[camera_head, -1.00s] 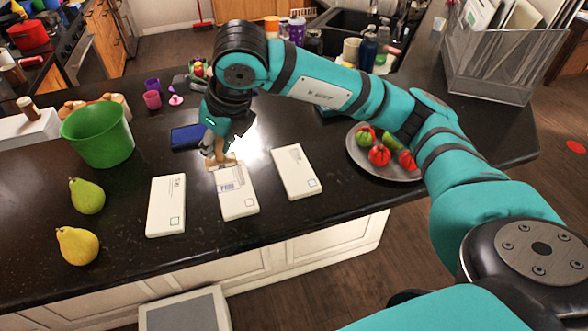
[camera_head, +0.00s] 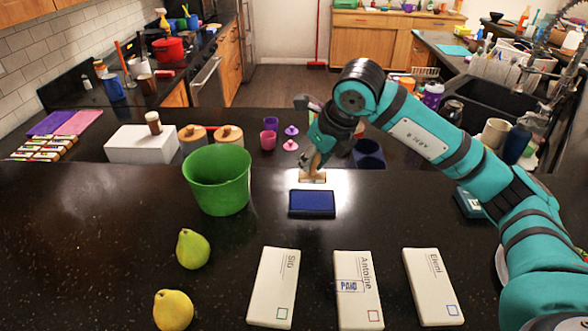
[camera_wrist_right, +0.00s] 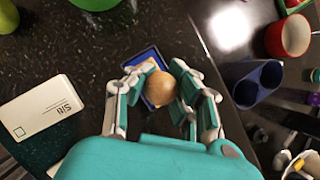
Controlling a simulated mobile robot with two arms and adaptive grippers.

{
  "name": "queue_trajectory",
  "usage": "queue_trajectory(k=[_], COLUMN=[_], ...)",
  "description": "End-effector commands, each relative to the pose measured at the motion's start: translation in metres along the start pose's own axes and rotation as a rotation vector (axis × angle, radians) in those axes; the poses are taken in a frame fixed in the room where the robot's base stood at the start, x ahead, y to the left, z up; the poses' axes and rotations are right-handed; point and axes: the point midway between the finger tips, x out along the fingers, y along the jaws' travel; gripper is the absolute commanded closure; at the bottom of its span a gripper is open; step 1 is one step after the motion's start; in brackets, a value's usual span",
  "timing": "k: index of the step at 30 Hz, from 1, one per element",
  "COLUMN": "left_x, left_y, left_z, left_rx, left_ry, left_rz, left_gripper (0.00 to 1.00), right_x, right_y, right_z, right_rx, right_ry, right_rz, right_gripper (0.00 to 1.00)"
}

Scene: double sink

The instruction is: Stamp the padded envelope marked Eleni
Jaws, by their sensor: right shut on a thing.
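The padded envelope marked Eleni (camera_head: 433,287) lies flat at the right of a row of three, with a blue square outline and no other mark showing. The Antoine envelope (camera_head: 358,300) beside it bears a blue PAID mark. The Siti envelope (camera_head: 272,288) lies at the left and shows in the wrist view (camera_wrist_right: 40,107). My right gripper (camera_head: 316,160) is shut on a wooden stamp (camera_head: 312,176); its round knob shows in the wrist view (camera_wrist_right: 160,88). The stamp is by the far edge of the blue ink pad (camera_head: 312,204); contact cannot be told. My left gripper is out of view.
A green bucket (camera_head: 218,180) stands left of the ink pad. A green pear (camera_head: 193,249) and a yellow pear (camera_head: 173,310) lie at the left. A dark blue holder (camera_head: 368,153) is behind my right gripper. Bare counter lies between pad and envelopes.

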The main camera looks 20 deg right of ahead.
Motion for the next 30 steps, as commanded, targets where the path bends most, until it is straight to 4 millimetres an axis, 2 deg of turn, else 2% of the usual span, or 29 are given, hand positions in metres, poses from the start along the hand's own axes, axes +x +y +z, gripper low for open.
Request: queue_trajectory(k=[2, 4, 12, 15, 20, 26, 30], left_x=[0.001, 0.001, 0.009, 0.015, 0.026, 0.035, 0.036], left_y=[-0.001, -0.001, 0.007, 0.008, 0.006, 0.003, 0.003], left_z=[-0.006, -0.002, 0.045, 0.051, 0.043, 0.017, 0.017], left_rx=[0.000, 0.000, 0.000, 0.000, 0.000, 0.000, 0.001], left_ry=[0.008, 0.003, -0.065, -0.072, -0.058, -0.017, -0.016], left_rz=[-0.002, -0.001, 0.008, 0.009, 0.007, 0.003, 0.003], left_gripper=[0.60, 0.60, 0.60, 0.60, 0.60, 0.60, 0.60], right_x=[-0.001, 0.000, 0.015, 0.024, 0.040, 0.052, 0.053], right_y=[-0.007, -0.009, -0.009, -0.009, -0.008, -0.008, -0.008], right_z=[-0.001, -0.002, -0.010, -0.014, -0.022, -0.028, -0.028], right_rx=[0.008, 0.011, 0.011, 0.011, 0.011, 0.011, 0.011], right_ry=[0.000, 0.000, 0.001, 0.000, 0.000, -0.001, -0.002], right_rz=[-0.006, -0.007, -0.007, -0.007, -0.007, -0.008, -0.008], right_gripper=[1.00, 1.00, 1.00, 1.00, 1.00, 1.00, 1.00])
